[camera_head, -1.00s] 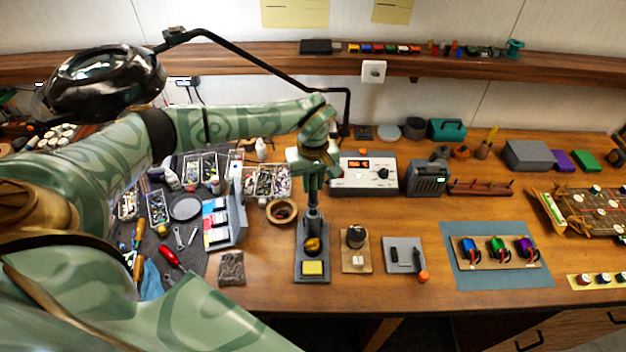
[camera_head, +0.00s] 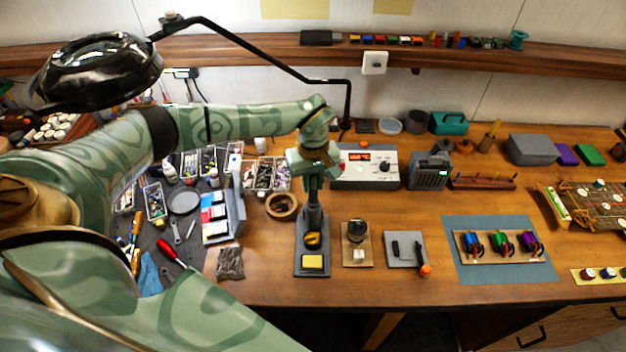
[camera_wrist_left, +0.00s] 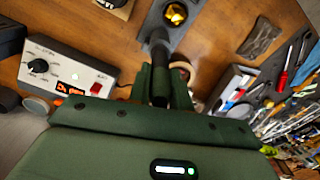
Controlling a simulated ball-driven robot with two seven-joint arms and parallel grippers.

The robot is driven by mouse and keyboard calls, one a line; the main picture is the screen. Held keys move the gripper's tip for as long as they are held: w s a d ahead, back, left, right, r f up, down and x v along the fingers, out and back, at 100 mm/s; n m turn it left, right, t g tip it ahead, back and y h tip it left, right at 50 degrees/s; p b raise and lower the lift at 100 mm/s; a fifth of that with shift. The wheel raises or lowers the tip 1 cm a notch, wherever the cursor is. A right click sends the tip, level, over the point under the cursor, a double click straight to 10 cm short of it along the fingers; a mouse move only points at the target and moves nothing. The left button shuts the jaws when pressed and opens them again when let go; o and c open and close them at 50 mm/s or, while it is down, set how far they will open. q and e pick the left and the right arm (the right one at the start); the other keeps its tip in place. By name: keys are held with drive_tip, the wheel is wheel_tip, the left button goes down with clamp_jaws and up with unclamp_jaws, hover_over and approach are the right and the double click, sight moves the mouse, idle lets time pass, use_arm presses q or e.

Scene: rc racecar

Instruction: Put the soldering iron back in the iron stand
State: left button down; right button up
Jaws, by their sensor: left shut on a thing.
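The iron stand (camera_head: 311,269) is a dark grey base on the front middle of the bench, with a yellow sponge and a brass wool cup. My left gripper (camera_head: 313,192) is above the back of the stand, pointing down, shut on the soldering iron. In the left wrist view, the iron's dark handle (camera_wrist_left: 160,82) shows between the green fingers. A dark grey upright part (camera_head: 313,217) below the fingers lines up with the handle. I cannot tell where iron ends and holder begins, or how deep the tip sits. My right gripper is not in view.
The solder station (camera_head: 366,168) stands behind and right of the stand. A tape roll (camera_head: 282,205) and a parts organizer (camera_head: 224,217) are to the left. A small wooden block base (camera_head: 357,254) is close on the right. A magnifier lamp (camera_head: 98,65) hangs at the upper left.

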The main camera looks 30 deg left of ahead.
use_arm(q)
drive_tip(key=shift+f, duration=0.3)
drive_tip(key=c, duration=0.8)
unclamp_jaws()
drive_tip(key=shift+r+p, duration=3.9)
drive_tip(key=shift+r, duration=0.7)
drive_tip(key=shift+f, duration=0.1)
